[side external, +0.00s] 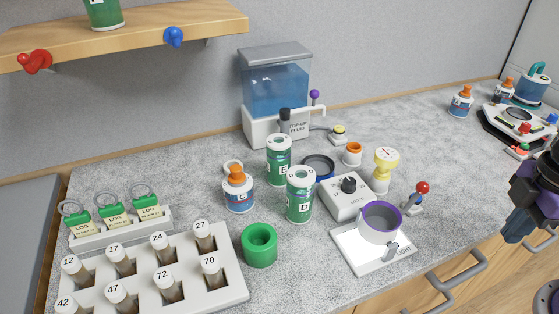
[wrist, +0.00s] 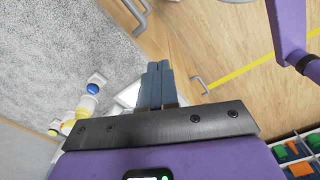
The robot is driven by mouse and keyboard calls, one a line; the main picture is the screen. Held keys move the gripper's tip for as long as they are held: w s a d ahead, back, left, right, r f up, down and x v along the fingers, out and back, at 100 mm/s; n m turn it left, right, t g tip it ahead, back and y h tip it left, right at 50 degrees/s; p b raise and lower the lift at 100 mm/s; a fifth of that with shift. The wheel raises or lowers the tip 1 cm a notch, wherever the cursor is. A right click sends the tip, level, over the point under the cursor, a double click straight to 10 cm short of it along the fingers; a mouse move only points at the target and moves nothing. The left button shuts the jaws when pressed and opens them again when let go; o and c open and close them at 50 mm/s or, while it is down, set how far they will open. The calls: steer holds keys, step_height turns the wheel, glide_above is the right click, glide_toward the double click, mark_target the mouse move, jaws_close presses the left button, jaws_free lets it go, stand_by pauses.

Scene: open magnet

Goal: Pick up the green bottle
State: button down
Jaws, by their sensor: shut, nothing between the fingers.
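Two green bottle-like canisters stand upright on the grey counter in the side view: one marked E (side external: 279,158) and, in front of it, one marked D (side external: 300,196). Another green container (side external: 104,12) stands on the shelf, its top cut off by the frame. I cannot tell which is the green bottle of the task. My gripper (side external: 513,232) is at the far right, off the counter's front edge and well apart from all of them. In the wrist view its fingers (wrist: 156,83) are together and empty. No green bottle can be made out in the wrist view.
An orange-capped bottle marked C (side external: 238,190), a green ring (side external: 259,246), a grey knob box (side external: 346,196) and a purple-rimmed cup (side external: 380,222) crowd the canisters. A tube rack (side external: 222,288) is front left. Drawer handles (side external: 460,270) stick out below the counter.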

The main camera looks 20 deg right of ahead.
steer(key=shift+c, duration=0.8)
jaws_free()
step_height(320, 180, up, 5)
steer(key=w+a+m+t+y, duration=0.1)
steer(key=w+a+t+y, duration=0.15)
steer(key=w+a, duration=0.7)
steer(key=w+a+m+t+y, duration=0.2)
steer(key=w+a+t, duration=0.2)
steer(key=w, duration=1)
steer(key=n+t+y, duration=0.1)
steer(key=n+y, duration=0.1)
steer(key=y, duration=0.5)
glide_toward(272, 143)
step_height(272, 143, up, 6)
steer(key=w+a, duration=0.2)
steer(key=w, duration=0.1)
step_height(272, 143, down, 8)
steer(key=shift+s+d+r, duration=0.1)
steer(key=shift+d, duration=0.1)
steer(key=shift+x, duration=3.75)
